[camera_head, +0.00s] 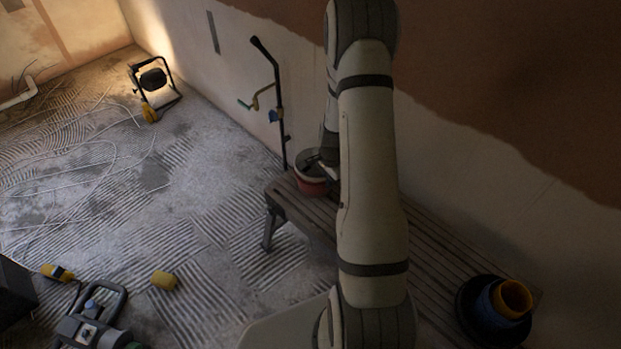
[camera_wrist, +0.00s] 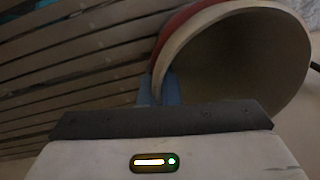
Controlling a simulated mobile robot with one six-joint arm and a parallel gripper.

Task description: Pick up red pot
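The red pot (camera_head: 311,186) stands upright on the far left end of the slatted wooden bench (camera_head: 440,250), with a pale rim and a dark inside. My gripper (camera_head: 327,168) is at its rim, partly hidden by my arm. In the wrist view, the pot (camera_wrist: 177,30) shows its red outside and wide pale rim. The two blue fingers of my gripper (camera_wrist: 159,90) are close together, one on each side of the pot's wall, and look shut on it. The pot's base is hidden in the wrist view.
Stacked dark, blue and yellow buckets (camera_head: 497,310) stand on the bench's near right end. A black upright tool (camera_head: 277,105) leans on the wall behind the pot. A work lamp (camera_head: 153,85), a yellow roll (camera_head: 164,281) and a power tool (camera_head: 92,318) are on the floor.

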